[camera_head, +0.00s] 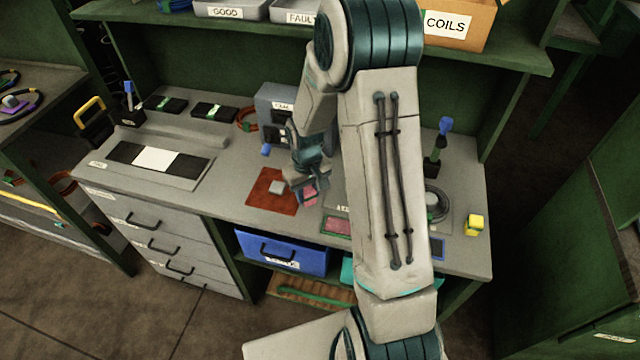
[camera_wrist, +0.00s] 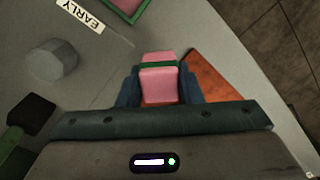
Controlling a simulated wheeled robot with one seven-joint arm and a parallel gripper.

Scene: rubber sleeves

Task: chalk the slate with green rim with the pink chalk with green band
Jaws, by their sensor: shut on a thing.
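My gripper (camera_head: 309,188) is shut on the pink chalk with the green band (camera_wrist: 158,85), and holds it above the bench. In the head view a bit of the pink chalk (camera_head: 311,197) shows at the fingertips, over the right edge of a red mat. The slate with the green rim (camera_head: 338,226) lies on the bench to the right of and nearer than the gripper, with a pinkish face; my arm hides its right part. One corner of that slate's green rim (camera_wrist: 133,17) shows at the top of the wrist view, apart from the chalk.
A red mat (camera_head: 265,203) bears a grey block (camera_head: 277,187). A blue-rimmed thing (camera_head: 438,248), a yellow block (camera_head: 474,225) and a blue-topped holder (camera_head: 433,160) stand right of my arm. A blue drawer (camera_head: 282,250) is below the bench front. A label reads EARLY (camera_wrist: 80,15).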

